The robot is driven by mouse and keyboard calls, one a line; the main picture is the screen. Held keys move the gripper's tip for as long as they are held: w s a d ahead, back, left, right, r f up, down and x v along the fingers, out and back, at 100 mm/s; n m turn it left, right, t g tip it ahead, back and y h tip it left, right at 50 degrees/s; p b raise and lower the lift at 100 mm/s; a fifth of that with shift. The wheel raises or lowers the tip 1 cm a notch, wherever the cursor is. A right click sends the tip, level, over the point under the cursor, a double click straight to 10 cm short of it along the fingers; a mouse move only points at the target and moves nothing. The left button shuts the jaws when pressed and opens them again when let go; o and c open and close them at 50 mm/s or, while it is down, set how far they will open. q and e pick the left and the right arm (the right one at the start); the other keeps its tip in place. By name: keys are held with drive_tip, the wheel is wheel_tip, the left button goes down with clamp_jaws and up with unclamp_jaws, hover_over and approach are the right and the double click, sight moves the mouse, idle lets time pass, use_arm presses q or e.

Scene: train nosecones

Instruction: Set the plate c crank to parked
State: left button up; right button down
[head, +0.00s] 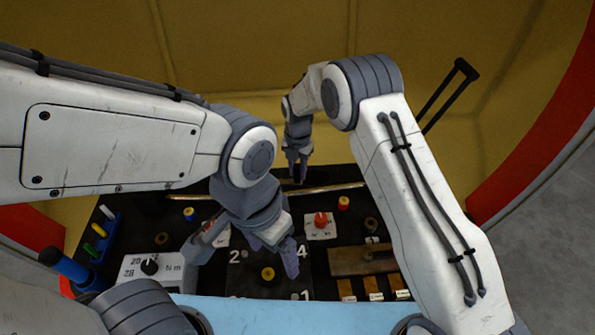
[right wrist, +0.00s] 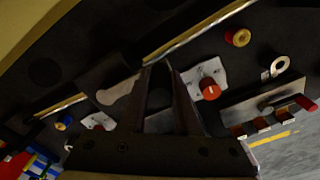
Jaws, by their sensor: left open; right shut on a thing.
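My right gripper (head: 296,178) reaches down at the back of the dark panel (head: 352,182), close to the long brass-coloured rod (head: 325,190). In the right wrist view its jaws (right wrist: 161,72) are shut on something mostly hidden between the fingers. A flat grey lever-like piece with a rounded end (right wrist: 115,94) shows beside the fingers and may be the crank; the plate letter is not readable.
A red knob (head: 320,219) sits on a white plate (head: 322,235) right of my left gripper. A torque dial box (head: 160,268) and coloured-handled tools (head: 98,230) stand at left. A brown block (head: 355,262) lies at right. A yellow wall (head: 240,70) rises behind the panel.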

drive_tip(key=shift+a, duration=0.2)
drive_tip(key=c, duration=0.6)
unclamp_jaws()
drive_tip(key=shift+c, duration=0.2)
drive_tip(key=shift+d, duration=0.1)
wheel_tip(320, 180, up, 10)
drive_tip(key=shift+f+b, duration=0.1)
drive_tip(key=shift+b, duration=0.3)
drive_tip(key=shift+r, duration=0.35)
